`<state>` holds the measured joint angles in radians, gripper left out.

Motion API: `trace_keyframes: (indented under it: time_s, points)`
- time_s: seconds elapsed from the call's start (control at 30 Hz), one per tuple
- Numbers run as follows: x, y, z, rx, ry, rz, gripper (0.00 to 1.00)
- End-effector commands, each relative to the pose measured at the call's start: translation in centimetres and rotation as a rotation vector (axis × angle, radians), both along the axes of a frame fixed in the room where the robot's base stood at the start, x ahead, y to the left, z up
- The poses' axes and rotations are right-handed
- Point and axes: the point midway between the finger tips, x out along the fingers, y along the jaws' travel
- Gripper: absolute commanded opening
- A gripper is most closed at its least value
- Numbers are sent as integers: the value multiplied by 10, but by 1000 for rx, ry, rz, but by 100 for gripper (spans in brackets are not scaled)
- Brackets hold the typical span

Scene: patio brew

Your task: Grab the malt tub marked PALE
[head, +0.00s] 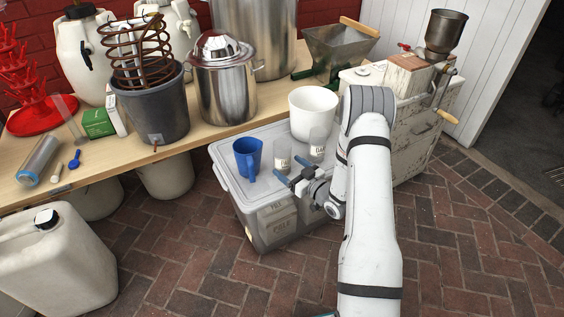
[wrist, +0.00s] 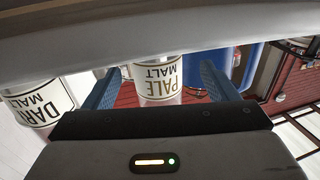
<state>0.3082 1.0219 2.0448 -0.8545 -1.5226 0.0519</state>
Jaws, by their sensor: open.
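The malt tub marked PALE (head: 282,156) is a small clear tub with a pale label. It stands on the grey lidded crate, right of the blue jug. In the wrist view, the PALE tub (wrist: 158,88) appears upside down between my two blue fingers, its lower part hidden by my gripper body. My gripper (head: 293,171) is open and empty, low at the near side of the tubs. Whether the fingertips reach beside the tub I cannot tell. A second tub marked DARK (head: 317,145) stands just to the right; it is at the left in the wrist view (wrist: 38,104).
A blue jug (head: 247,158) stands left of the tubs, and a white bucket (head: 312,113) behind them. The grey crate lid (head: 227,160) bears them. A wooden table (head: 97,160) with a steel pot (head: 222,85) is behind. A grain mill (head: 443,42) sits at right.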

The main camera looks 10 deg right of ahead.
Motion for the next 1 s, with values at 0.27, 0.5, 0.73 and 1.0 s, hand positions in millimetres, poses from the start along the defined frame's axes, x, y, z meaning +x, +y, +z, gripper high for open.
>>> trace_keyframes:
  time_s: [0.27, 0.5, 0.73, 1.0]
  points:
    - [36, 17, 0, -1, -2, 1, 80]
    - [41, 20, 2, 0, 1, -1, 80]
    - [41, 20, 2, 0, 1, -2, 64]
    - [41, 19, 2, 0, 1, -2, 42]
